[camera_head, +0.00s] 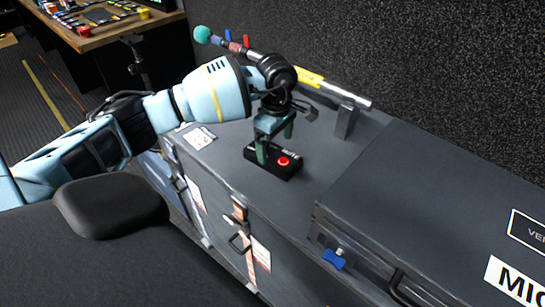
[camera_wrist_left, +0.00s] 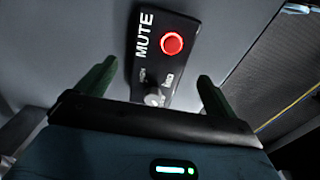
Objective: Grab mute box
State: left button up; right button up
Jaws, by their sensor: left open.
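The mute box (camera_head: 284,162) is a small black box with a red round button and a white MUTE label. It lies on the grey case top (camera_head: 225,155). It also shows in the left wrist view (camera_wrist_left: 168,58), with a small knob or connector at its near end. My left gripper (camera_head: 275,147) is open, pointing down over the box. In the wrist view its two green fingers (camera_wrist_left: 156,78) are on either side of the box's near end, with gaps visible. I cannot tell how far the fingertips are above the case. My right gripper is not in view.
A microphone-like pole with a teal ball end (camera_head: 202,34) and a yellow band rests behind the gripper on a grey stand (camera_head: 346,120). A raised case (camera_head: 440,200) with a blue latch (camera_head: 334,259) is at right. A dark textured wall (camera_head: 400,60) stands behind.

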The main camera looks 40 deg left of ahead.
aim_at(274, 154)
pick_arm(q)
jog(key=shift+a+f, duration=0.15)
jog(key=shift+f, duration=1.15)
jog(key=shift+a+f, duration=0.1)
jog(key=shift+f, duration=1.15)
jog(key=shift+c, duration=0.3)
jog(key=c, duration=1.2)
